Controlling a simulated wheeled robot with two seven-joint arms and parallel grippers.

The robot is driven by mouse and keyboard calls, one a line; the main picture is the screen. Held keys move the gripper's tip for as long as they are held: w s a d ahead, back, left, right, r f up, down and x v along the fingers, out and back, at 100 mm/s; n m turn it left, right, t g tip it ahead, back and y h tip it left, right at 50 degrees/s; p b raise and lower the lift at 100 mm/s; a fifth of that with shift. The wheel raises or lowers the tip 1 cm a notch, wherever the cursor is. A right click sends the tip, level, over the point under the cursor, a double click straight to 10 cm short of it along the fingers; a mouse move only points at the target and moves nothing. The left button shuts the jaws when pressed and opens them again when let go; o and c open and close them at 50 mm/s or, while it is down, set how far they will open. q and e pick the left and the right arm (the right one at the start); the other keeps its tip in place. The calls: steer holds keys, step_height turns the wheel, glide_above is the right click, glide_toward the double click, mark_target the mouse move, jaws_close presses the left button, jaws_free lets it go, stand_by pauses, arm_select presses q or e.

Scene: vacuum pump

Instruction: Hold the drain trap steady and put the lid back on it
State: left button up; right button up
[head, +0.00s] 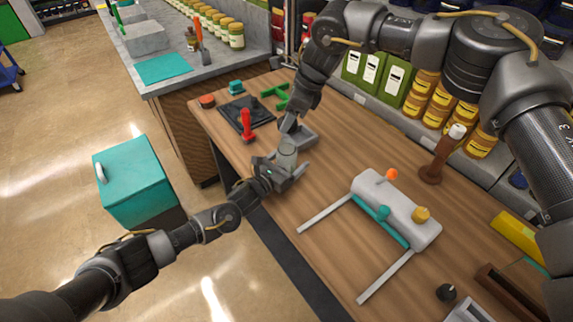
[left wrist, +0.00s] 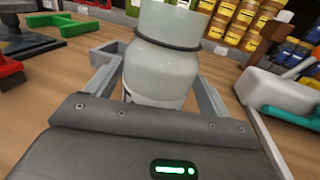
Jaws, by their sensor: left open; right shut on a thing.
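The drain trap (head: 287,153) is a pale grey-green, bottle-like body standing upright at the table's left side. In the left wrist view the drain trap (left wrist: 160,68) has a rounded shoulder and a dark ring around its neck; its top is cut off. My left gripper (head: 287,170) is open, with one finger on each side of the trap; the left wrist view shows its fingers (left wrist: 160,85) around the body. My right gripper (head: 290,122) is shut just above the trap. What it holds is mostly hidden by the hand, so I cannot tell whether the lid touches the trap.
A grey tray (head: 307,138) lies beside the trap. A black mat (head: 238,122) with a red-handled tool (head: 246,124) and a green bracket (head: 276,94) lie behind. The white pump (head: 396,208) with two long bars stands to the right. Wood between is clear.

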arm_select(q)
steer(key=shift+w+d+f, duration=0.1)
steer(key=shift+w+f, duration=0.35)
steer(key=shift+w, duration=0.25)
steer(key=shift+c, duration=0.2)
arm_select(e)
steer(key=shift+w+f, duration=0.5)
steer(key=shift+w, duration=0.25)
arm_select(q)
steer(key=shift+s+r, duration=0.25)
steer(key=shift+s, duration=0.1)
steer(key=c, duration=0.7)
arm_select(e)
steer(key=shift+s+r, duration=0.3)
steer(key=shift+s, duration=0.15)
arm_select(q)
steer(key=shift+w+f, duration=0.15)
steer(key=c, duration=0.7)
arm_select(e)
steer(key=shift+w+f, duration=0.15)
steer(key=shift+w, duration=0.05)
steer(key=shift+f, duration=2.3)
arm_select(q)
steer(key=shift+f, duration=0.1)
arm_select(e)
steer(key=shift+f, duration=0.15)
arm_select(q)
steer(key=shift+f, duration=0.1)
arm_select(e)
steer(key=shift+f, duration=0.85)
